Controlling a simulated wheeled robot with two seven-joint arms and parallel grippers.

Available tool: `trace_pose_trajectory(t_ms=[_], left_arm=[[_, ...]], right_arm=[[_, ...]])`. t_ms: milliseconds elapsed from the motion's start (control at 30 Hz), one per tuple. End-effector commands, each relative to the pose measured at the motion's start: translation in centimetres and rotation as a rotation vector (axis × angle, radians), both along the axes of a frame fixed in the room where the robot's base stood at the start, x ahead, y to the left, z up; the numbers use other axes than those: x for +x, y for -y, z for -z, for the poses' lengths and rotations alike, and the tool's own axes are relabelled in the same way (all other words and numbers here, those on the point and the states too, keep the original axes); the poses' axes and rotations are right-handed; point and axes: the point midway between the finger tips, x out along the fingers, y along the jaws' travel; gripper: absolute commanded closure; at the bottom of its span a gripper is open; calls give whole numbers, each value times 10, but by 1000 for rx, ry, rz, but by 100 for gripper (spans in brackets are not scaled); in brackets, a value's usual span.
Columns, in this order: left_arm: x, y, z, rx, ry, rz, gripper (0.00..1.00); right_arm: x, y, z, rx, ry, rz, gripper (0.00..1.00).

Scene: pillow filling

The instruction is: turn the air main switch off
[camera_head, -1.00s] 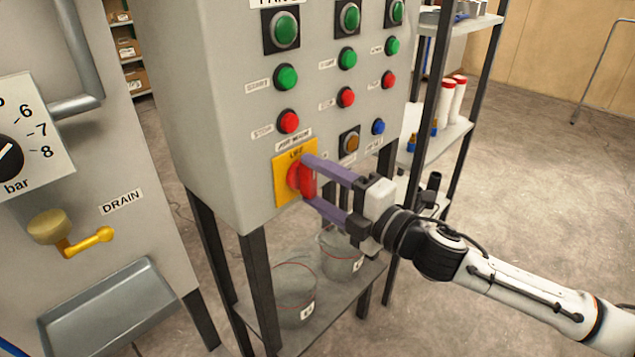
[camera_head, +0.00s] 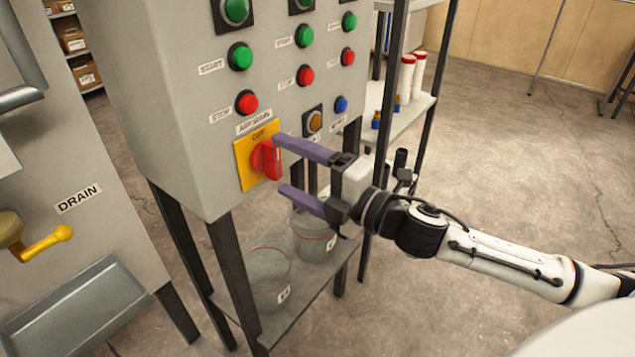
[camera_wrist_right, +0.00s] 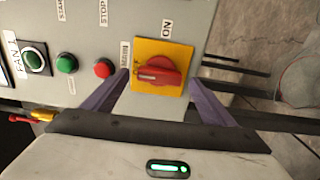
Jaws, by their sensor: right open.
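The air main switch is a red rotary knob (camera_head: 267,159) on a yellow plate (camera_head: 244,165) marked OFF at its top, low on the grey panel. In the right wrist view the red knob (camera_wrist_right: 160,72) has its handle lined up with the plate's OFF side, its pale mark on that end. An ON label (camera_wrist_right: 167,28) sits beside the plate. My right gripper (camera_head: 280,165) is open and empty, its purple fingers in front of the knob, one above and one below, apart from it. My left gripper is not in view.
Push buttons, including a red stop button (camera_head: 246,102) and a blue one (camera_head: 341,104), sit above the switch. Clear buckets (camera_head: 315,238) stand on the shelf below. A drain tray (camera_head: 65,305) and yellow drain handle (camera_head: 48,243) are at left. Open floor lies to the right.

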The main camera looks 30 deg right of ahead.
Motion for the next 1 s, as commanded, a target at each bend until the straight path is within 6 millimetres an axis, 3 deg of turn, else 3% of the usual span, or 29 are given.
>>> trace_pose_trajectory(t_ms=[200, 500, 1000], left_arm=[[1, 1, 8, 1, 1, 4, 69], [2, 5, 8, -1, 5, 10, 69], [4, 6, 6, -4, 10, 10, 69]], right_arm=[[-31, 11, 4, -2, -3, -3, 22], [-61, 24, 2, 2, -3, -1, 22], [-75, 30, 0, -1, 1, -1, 22]])
